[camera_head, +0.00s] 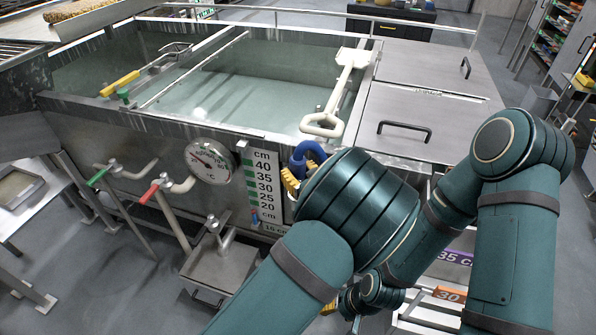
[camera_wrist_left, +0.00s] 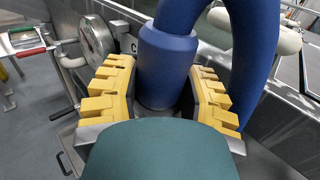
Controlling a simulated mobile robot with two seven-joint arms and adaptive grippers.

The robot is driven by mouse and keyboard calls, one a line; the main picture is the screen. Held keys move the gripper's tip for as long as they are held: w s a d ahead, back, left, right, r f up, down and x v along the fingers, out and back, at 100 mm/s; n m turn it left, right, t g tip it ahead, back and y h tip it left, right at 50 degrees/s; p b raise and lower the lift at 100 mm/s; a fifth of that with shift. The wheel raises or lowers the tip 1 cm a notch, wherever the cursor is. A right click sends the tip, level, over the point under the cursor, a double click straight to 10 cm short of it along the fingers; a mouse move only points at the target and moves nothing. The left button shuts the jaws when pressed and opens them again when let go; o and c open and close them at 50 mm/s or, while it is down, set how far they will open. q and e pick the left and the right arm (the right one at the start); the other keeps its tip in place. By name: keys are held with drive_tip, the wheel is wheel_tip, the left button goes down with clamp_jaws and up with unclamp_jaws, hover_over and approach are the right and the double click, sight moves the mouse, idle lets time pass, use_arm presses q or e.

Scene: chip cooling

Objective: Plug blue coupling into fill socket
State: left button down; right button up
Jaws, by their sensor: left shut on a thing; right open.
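The blue coupling (camera_wrist_left: 165,68) is a thick blue cylinder with a blue hose (camera_wrist_left: 255,60) looping up and to the right of it. My left gripper (camera_wrist_left: 160,92) has its yellow jaws shut around the coupling. In the head view the blue hose (camera_head: 307,157) and the yellow jaws of my left gripper (camera_head: 291,181) show beside the tank's front wall, right of the scale. My right gripper (camera_head: 330,306) shows only as a bit of yellow below the left arm. I cannot make out the fill socket.
The water tank (camera_head: 90,108) has a round gauge (camera_head: 209,161), a centimetre scale (camera_head: 262,187), and taps with a green handle (camera_head: 98,177) and a red handle (camera_head: 149,193). A lid (camera_head: 425,115) with a black handle covers its right part. A small basin (camera_head: 220,262) stands below.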

sight(301, 163)
use_arm(q)
drive_tip(key=shift+f+b, duration=1.9)
drive_tip(key=shift+f, duration=0.95)
idle(0.3)
drive_tip(key=shift+c, duration=2.2)
unclamp_jaws()
drive_tip(key=shift+r, duration=0.1)
wheel_tip(301, 163, up, 10)
drive_tip(key=shift+f, duration=0.1)
